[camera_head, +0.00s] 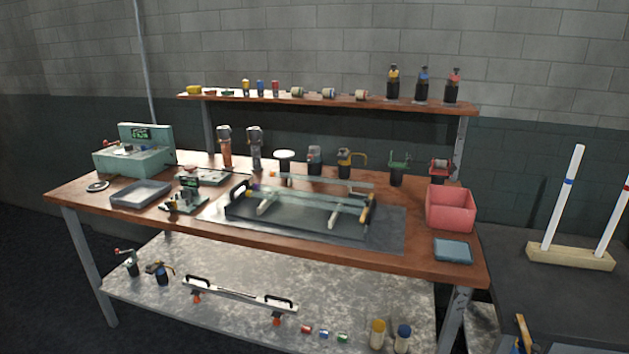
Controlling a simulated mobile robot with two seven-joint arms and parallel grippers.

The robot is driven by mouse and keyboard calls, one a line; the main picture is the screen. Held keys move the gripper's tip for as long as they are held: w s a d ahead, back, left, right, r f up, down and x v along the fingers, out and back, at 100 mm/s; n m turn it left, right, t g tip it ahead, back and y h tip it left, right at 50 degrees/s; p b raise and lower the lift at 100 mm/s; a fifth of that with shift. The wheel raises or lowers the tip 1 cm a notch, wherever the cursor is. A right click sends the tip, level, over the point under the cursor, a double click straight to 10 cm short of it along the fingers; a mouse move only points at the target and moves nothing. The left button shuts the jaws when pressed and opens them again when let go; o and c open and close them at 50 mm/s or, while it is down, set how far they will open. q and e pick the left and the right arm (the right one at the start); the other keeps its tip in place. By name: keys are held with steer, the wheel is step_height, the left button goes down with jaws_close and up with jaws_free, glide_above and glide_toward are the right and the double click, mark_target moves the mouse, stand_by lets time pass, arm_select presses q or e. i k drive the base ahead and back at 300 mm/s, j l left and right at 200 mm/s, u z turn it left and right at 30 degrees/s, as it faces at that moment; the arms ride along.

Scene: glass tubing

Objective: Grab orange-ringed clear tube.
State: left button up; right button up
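A clear glass tube (310,198) lies across a black-handled rack in the middle of the workbench, with small coloured marks near its ends. Another pale tube (325,181) lies just behind it. The marks are too small to tell whether either ring is orange. Two white tubes stand upright in a wooden block (570,257) at the right; the left tube (563,197) has a blue ring and the right tube (614,218), cut by the picture edge, a red one. Neither of my grippers is in view.
The wooden workbench (210,217) also holds a green machine (133,158), a grey tray (140,193), a red bin (450,208) and several hand tools. A shelf (340,103) stands behind. The dark side table (500,275) has bare room in front of the wooden block.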

mark_target(364, 185)
steer(key=i+j+z, duration=0.15)
steer(key=z, duration=0.75)
steer(key=i+j+z, duration=0.15)
steer(key=j, duration=0.2)
steer(key=j+z, duration=0.2)
steer(key=j, duration=0.15)
steer(key=i+j+z, duration=0.15)
steer(key=j, duration=0.2)
